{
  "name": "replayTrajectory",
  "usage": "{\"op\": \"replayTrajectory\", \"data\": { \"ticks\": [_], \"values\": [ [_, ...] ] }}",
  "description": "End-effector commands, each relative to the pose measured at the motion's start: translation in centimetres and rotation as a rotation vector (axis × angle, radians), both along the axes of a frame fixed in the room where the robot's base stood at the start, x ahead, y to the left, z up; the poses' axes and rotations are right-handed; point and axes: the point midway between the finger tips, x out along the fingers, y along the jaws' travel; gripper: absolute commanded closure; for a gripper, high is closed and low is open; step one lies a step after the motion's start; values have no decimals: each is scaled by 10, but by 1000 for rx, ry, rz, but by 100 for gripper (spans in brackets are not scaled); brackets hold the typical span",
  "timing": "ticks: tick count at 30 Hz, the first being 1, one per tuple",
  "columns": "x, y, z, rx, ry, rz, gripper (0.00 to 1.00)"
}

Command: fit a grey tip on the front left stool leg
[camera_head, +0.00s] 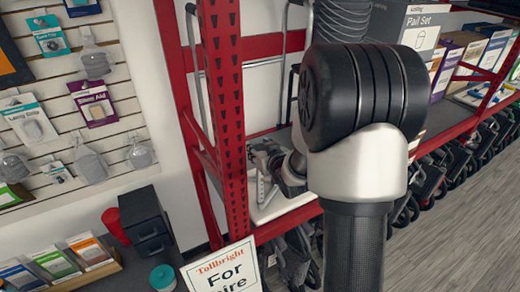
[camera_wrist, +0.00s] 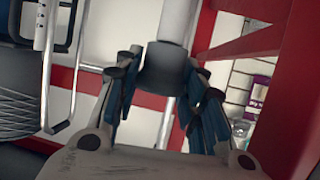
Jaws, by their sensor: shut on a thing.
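In the wrist view, my gripper (camera_wrist: 165,88) is shut on a dark grey tip (camera_wrist: 168,68), a short cylinder between the blue-padded fingers. A pale round stool leg (camera_wrist: 179,20) runs from the top of the picture to the tip's upper end, in line with it. I cannot tell whether the tip is around the leg's end or only in front of it. In the head view, my gripper (camera_head: 264,160) shows partly beside the red post, low over a white shelf; my arm hides much of that spot. The tip cannot be made out there.
A red perforated post (camera_head: 225,110) stands close to my gripper. Bent metal tubes (camera_head: 196,70) rise behind it. A white shelf board (camera_head: 285,207) lies below. A hire sign (camera_head: 225,272) stands in front. Boxes (camera_head: 465,50) fill the right shelf. Grey floor (camera_head: 470,220) is open at right.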

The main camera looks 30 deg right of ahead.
Motion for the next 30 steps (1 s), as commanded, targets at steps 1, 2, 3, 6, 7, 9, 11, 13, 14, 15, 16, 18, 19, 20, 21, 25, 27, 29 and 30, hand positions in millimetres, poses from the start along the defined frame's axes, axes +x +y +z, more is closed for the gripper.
{"op": "replayTrajectory", "data": {
  "ticks": [1, 2, 3, 6, 7, 9, 11, 13, 14, 15, 16, 18, 19, 20, 21, 25, 27, 29, 30],
  "values": [
    [0, 0, -2, 0, 0, 0, 83],
    [0, 0, -3, 0, 0, 0, 83],
    [0, 0, -4, 0, 0, 0, 83],
    [0, 0, -6, 0, 0, 0, 83],
    [0, 0, -7, 0, 0, 0, 83],
    [0, 0, -9, 0, 0, 0, 83],
    [0, 0, -10, 0, 0, 0, 83],
    [0, 0, -11, 0, 0, 0, 83],
    [0, 0, -12, 0, -1, 0, 83],
    [0, 0, -12, 0, 0, 0, 83],
    [0, 0, -12, 0, 0, 0, 83],
    [0, 0, -11, 0, 0, 0, 62],
    [0, 0, -11, 0, 0, 0, 60],
    [0, 0, -11, 0, 0, 0, 58],
    [0, 0, -11, 0, 0, 0, 56],
    [0, 0, -11, 0, 0, 0, 47],
    [0, 0, -11, 0, 0, 0, 43],
    [0, 0, -11, 0, 0, 0, 43],
    [0, 0, -11, 0, 0, 0, 43]
  ]
}}
